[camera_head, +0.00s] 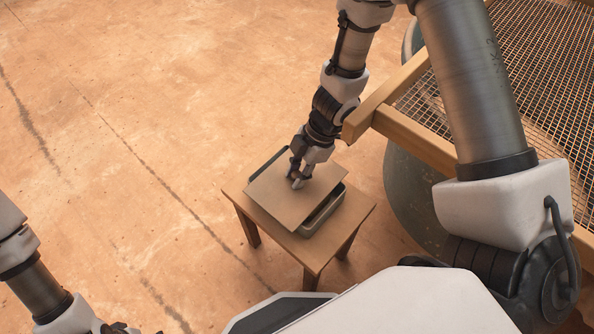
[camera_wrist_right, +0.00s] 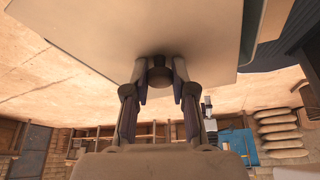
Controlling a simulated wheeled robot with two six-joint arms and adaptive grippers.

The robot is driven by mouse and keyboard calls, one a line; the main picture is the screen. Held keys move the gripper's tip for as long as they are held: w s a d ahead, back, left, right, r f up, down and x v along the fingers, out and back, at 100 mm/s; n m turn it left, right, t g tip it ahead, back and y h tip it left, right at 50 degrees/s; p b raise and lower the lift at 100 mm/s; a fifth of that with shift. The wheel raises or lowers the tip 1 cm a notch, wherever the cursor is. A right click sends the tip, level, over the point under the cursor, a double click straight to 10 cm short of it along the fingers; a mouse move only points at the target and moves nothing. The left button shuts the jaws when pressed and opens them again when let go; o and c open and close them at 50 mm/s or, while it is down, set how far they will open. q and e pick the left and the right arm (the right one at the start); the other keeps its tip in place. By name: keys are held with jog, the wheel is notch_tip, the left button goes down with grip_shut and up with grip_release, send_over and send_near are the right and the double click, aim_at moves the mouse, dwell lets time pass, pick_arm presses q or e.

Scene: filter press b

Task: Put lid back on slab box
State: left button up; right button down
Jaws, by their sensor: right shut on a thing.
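A flat tan lid (camera_head: 278,207) is over the slab box (camera_head: 333,208), turned out of line with it, so a corner of the box shows at the right and its dark rim at the upper left. My right gripper (camera_head: 296,182) is shut on the lid's knob, seen from below in the wrist view as a dark round knob (camera_wrist_right: 160,73) between the fingers, with the lid (camera_wrist_right: 120,28) beyond. I cannot tell whether the lid touches the box. The box stands on a small wooden table (camera_head: 358,208). My left gripper (camera_head: 118,328) shows only partly at the bottom left edge.
A wooden-framed mesh screen (camera_head: 500,55) with a frame corner (camera_head: 375,115) lies close to my right arm. Under it is a grey-green rounded vessel (camera_head: 408,195). The floor (camera_head: 120,120) left of the table is clear. Sacks (camera_wrist_right: 278,130) are piled in the wrist view.

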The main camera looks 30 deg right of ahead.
jog(key=shift+p, duration=0.3)
dwell(0.4)
jog(key=shift+f, duration=0.15)
dwell(0.6)
jog(key=shift+p, duration=0.4)
dwell(0.5)
jog(key=shift+c, duration=2)
grip_release()
